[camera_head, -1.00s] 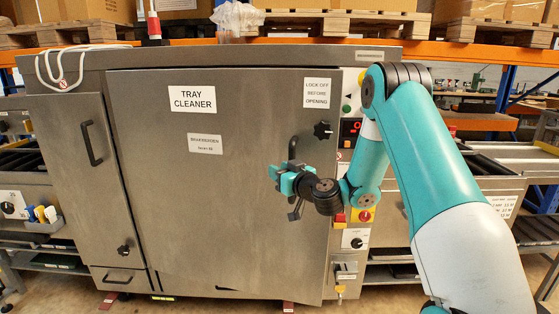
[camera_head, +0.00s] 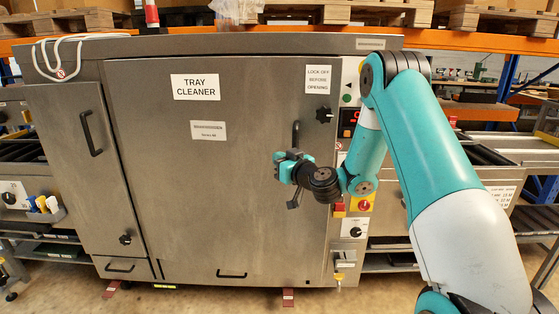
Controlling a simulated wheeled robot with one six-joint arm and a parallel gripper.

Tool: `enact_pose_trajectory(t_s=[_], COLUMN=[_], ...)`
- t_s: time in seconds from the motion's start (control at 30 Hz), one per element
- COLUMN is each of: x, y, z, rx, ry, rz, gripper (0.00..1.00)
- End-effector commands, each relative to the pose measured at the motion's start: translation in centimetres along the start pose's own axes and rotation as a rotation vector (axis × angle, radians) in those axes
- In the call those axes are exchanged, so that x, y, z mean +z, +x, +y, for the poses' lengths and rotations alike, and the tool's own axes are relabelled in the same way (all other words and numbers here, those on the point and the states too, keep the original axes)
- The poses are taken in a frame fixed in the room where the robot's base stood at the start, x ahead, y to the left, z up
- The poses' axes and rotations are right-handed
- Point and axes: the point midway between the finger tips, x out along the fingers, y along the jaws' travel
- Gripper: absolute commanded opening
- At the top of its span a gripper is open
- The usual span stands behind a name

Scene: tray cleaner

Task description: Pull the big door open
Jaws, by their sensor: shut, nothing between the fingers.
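The big door (camera_head: 220,210) is the wide steel panel of the machine marked TRAY CLEANER. It looks shut or nearly shut, with its right edge close to the control strip. Its dark vertical handle (camera_head: 296,131) is near the right edge; the upper part shows and the lower part is hidden behind my gripper. My gripper (camera_head: 280,168) is in front of the door just below the visible part of the handle. It is shut with nothing held. I cannot tell whether it touches the handle or door.
A black knob (camera_head: 324,115) sits on the door above the handle. The control strip with a red and yellow switch (camera_head: 364,203) is at the right, behind my arm. A narrow door (camera_head: 80,190) is at the left. Bare floor (camera_head: 210,300) lies in front.

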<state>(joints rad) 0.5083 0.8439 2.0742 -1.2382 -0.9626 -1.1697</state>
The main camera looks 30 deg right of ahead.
Motion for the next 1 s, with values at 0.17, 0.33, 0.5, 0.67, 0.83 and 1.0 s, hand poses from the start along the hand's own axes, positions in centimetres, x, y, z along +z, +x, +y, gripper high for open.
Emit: enact_pose_trajectory(t_s=[0.17,0.33,0.5,0.67,0.83,1.0], x=[-0.01,0.0,0.0,0.0,0.0,0.0], y=[0.0,0.0,0.0,0.0,0.0,0.0], z=[0.0,0.0,0.0,0.0,0.0,0.0], rx=[0.0,0.0,0.0,0.0,0.0,0.0], ry=[0.0,0.0,0.0,0.0,0.0,0.0], rz=[0.0,0.0,0.0,0.0,0.0,0.0], gripper=[0.0,0.0,0.0,0.0,0.0,0.07])
